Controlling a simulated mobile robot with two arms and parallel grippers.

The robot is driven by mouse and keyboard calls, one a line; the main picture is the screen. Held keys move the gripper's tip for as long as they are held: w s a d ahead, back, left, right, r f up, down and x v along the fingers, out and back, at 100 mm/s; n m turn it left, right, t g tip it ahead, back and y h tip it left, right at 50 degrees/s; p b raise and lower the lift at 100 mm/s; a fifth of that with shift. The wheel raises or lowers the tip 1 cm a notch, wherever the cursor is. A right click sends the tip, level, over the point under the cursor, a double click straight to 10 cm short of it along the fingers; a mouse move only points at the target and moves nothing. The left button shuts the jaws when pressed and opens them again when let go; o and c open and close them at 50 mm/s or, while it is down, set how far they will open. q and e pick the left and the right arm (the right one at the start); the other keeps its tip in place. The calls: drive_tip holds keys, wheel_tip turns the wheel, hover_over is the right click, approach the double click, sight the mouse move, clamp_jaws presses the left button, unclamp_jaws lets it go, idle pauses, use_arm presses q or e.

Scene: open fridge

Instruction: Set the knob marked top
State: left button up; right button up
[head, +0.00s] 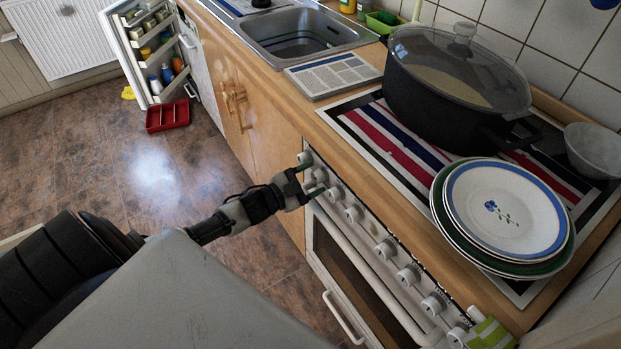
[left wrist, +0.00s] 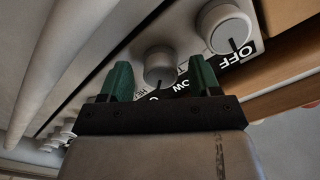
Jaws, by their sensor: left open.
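A row of white knobs runs along the front panel of the stove (head: 385,248). My left gripper (head: 309,179) is open at the far end of this row, its green fingertips close to the panel. In the left wrist view, one knob (left wrist: 159,63) sits between the two open fingers (left wrist: 160,78); I cannot tell whether they touch it. Another knob (left wrist: 225,26) is to the upper right, beside the word OFF. Lettering below the knob between the fingers is partly hidden, and I cannot read the word top. My right gripper is out of view.
The oven handle (head: 370,270) runs below the knobs. A dark pot (head: 430,105) with a glass lid and stacked plates (head: 510,210) stand on the stove top. A green striped cloth (head: 490,334) is near the knobs' front end. The fridge door (head: 150,50) stands open at the back.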

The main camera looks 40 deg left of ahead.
use_arm(q)
drive_tip(key=shift+s, duration=0.1)
drive_tip(key=v, duration=1)
drive_tip(key=shift+s+a, duration=0.15)
drive_tip(key=shift+s, duration=0.15)
drive_tip(key=s+f+n+g+y+p, duration=0.1)
drive_tip(key=s+f+n+g+y, duration=0.4)
drive_tip(key=f, duration=0.7)
drive_tip(key=s+f+n+g+y, duration=0.15)
drive_tip(key=s+f, duration=0.45)
drive_tip(key=f, duration=0.7)
drive_tip(key=s+d+f+n+g, duration=0.1)
drive_tip(key=s+d+f+g, duration=0.3)
drive_tip(key=s, duration=0.7)
drive_tip(key=s+d+f+n+g+p, duration=0.1)
drive_tip(key=s+d+f+g, duration=0.4)
drive_tip(key=s+d+f, duration=0.4)
drive_tip(key=s, duration=0.3)
drive_tip(key=shift+d+n, duration=0.25)
drive_tip(key=shift+n, duration=0.1)
drive_tip(key=shift+s+y, duration=0.15)
drive_tip(key=shift+y, duration=0.1)
